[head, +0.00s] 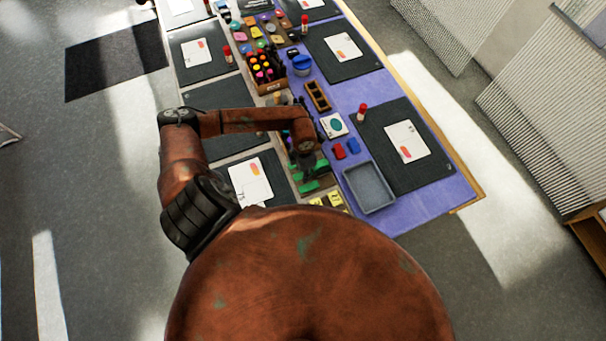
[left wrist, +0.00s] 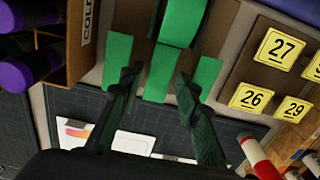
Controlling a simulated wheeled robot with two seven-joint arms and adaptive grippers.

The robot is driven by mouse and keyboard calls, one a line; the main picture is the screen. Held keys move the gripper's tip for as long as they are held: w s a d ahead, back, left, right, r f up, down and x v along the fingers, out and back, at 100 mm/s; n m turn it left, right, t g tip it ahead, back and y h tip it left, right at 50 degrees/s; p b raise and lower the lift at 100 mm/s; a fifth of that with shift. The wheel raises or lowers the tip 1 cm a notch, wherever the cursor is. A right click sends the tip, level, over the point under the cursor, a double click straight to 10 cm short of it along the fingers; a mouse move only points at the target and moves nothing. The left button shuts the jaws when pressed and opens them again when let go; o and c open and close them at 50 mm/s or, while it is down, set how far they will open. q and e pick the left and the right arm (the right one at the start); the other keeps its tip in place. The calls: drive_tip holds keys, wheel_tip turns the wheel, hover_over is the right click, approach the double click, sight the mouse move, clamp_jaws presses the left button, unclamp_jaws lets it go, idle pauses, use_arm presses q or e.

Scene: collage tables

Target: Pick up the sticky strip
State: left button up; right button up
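Several flat green strips, the likely sticky strips, lie on a brown tray in the left wrist view: one at the left (left wrist: 117,58), one in the middle (left wrist: 160,72), one at the right (left wrist: 208,76) and one at the top (left wrist: 182,22). My left gripper (left wrist: 158,78) points at them with its fingers apart. The middle strip shows between the fingertips, and nothing looks gripped. I cannot tell the height above it. In the head view my left gripper (head: 306,160) hangs over the green strips (head: 309,186) and hides part of them. My right gripper is not in view.
Yellow numbered cards (left wrist: 251,96) lie right of the strips. A wooden holder of purple-ended bottles (left wrist: 76,40) stands to the left. A dark mat with white cards (left wrist: 132,142) and a red-capped glue stick (left wrist: 258,156) are near. A grey tray (head: 393,199) sits on the purple table.

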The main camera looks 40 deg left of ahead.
use_arm(q)
drive_tip(key=shift+f, duration=0.15)
drive_tip(key=shift+c, duration=0.2)
drive_tip(key=c, duration=0.4)
idle(0.3)
